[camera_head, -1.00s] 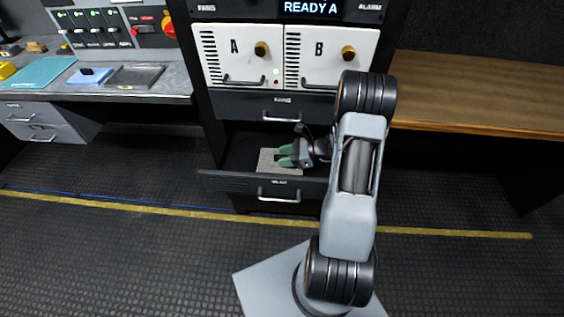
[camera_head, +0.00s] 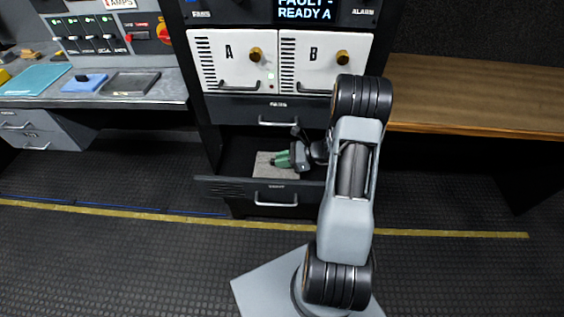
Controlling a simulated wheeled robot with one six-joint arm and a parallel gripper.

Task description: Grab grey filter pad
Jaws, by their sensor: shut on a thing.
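The grey filter pad (camera_head: 264,168) lies in the open lower drawer (camera_head: 212,187) of the black rack. My gripper (camera_head: 276,160) reaches into the drawer from the right, and its green-tipped fingers are closed together on the pad. Fingers and gripper body cover the pad's right and upper part. The pad appears still low in the drawer; I cannot tell whether it touches the drawer floor.
Above the drawer are a shut drawer (camera_head: 240,110) and two white panels, A (camera_head: 227,77) and B (camera_head: 300,75). A wooden bench (camera_head: 470,95) stands at right. A grey counter (camera_head: 140,90) with trays is at left. The floor in front is clear.

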